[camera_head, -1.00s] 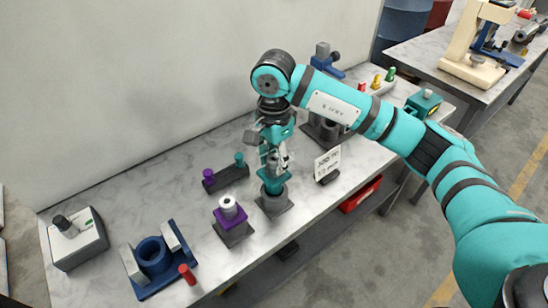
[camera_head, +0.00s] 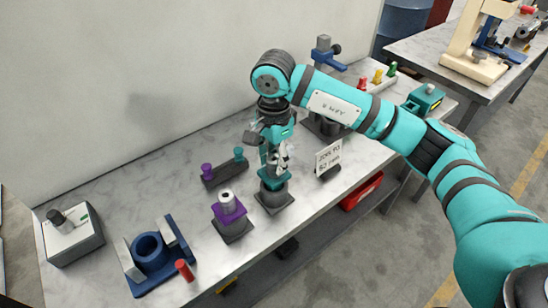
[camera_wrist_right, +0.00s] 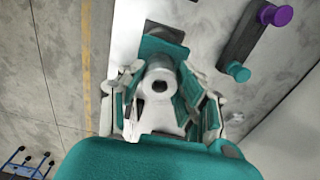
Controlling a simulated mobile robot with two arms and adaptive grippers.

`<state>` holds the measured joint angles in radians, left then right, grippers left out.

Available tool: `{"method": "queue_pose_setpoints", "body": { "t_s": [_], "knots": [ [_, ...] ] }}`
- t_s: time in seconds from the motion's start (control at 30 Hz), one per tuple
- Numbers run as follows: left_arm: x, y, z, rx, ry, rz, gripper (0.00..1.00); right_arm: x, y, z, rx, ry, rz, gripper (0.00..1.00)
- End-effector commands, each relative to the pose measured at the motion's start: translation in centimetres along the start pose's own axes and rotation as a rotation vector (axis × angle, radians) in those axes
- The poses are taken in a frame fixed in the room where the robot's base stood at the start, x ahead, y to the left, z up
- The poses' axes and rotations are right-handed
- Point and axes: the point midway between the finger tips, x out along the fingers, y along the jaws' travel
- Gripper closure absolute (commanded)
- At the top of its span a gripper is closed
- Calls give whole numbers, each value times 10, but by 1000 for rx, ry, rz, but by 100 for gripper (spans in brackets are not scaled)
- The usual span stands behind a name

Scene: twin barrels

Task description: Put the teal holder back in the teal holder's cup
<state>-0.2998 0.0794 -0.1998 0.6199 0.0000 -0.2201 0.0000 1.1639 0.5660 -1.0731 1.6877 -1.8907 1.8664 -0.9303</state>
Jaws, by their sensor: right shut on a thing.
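The teal holder (camera_head: 270,182) stands upright at the dark grey teal holder's cup (camera_head: 277,203), in the middle of the bench. Its lower end meets the cup's mouth; I cannot tell how deep it sits. My right gripper (camera_head: 276,162) points down from above and is shut on the holder. In the right wrist view, the fingers of my right gripper (camera_wrist_right: 160,95) lie on both sides of the holder's pale round top (camera_wrist_right: 161,76). The cup is mostly hidden there. My left gripper is not in view.
A purple holder (camera_head: 228,206) sits in a similar cup to the left. Behind it is a dark rack (camera_head: 224,174) with purple and teal knobs. A small sign (camera_head: 328,158) stands close on the right. A blue fixture (camera_head: 150,258) and grey box (camera_head: 72,236) are further left.

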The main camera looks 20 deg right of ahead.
Motion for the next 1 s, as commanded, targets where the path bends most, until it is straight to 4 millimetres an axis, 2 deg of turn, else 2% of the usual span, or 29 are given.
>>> {"method": "queue_pose_setpoints", "body": {
  "t_s": [1.0],
  "knots": [
    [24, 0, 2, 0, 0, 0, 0, 24, 0, 0, 0, -1, -3, 100]
  ]
}}
